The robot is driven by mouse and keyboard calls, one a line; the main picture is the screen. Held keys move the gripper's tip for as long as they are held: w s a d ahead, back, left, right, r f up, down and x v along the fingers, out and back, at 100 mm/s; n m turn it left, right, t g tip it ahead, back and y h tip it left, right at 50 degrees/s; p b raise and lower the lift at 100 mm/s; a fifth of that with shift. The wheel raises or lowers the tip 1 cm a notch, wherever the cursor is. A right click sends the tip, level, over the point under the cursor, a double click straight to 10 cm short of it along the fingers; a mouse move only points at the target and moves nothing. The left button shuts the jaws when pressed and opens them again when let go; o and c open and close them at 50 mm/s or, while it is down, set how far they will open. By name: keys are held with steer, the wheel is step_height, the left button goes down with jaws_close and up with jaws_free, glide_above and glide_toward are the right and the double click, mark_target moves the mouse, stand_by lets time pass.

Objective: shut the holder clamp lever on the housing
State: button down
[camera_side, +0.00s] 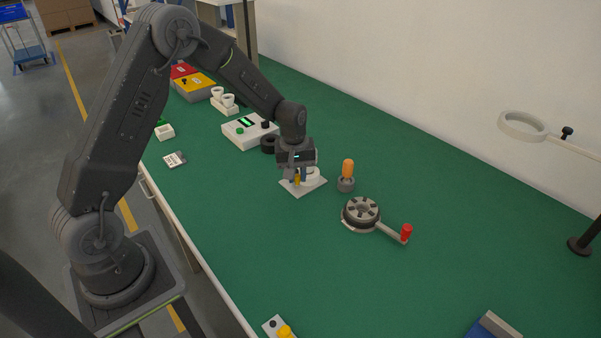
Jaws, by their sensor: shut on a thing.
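The holder is a pale square plate (318,184) on the green bench, with a white round housing (313,173) on it. My gripper (297,178) points down over the holder's left side. Its fingers are shut on a small yellow part (297,181), which appears to be the clamp lever. The fingers and wrist hide much of the lever and part of the housing. I cannot tell the lever's angle.
An orange bulb-shaped piece in a grey cup (346,184) stands close on the right. A dark round fixture (362,213) with a red-knobbed arm (406,232) is nearer. A white control box (248,132) and black ring (268,143) are behind.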

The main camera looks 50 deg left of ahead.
steer(key=m, duration=0.1)
steer(key=s+m, duration=0.1)
steer(key=m, duration=0.1)
steer(key=shift+a+m, duration=0.3)
steer(key=shift+a, duration=0.1)
steer(key=shift+s+a+m, duration=0.2)
steer(key=shift+a+m, duration=0.05)
steer(key=shift+m, duration=0.55)
steer(key=shift+s+a+m, duration=0.2)
steer(key=shift+a+m, duration=0.05)
steer(key=shift+m, duration=0.55)
steer(key=c, duration=1)
jaws_free()
steer(key=r, duration=1.4)
steer(key=shift+s+a, duration=0.15)
steer(key=shift+a, duration=0.2)
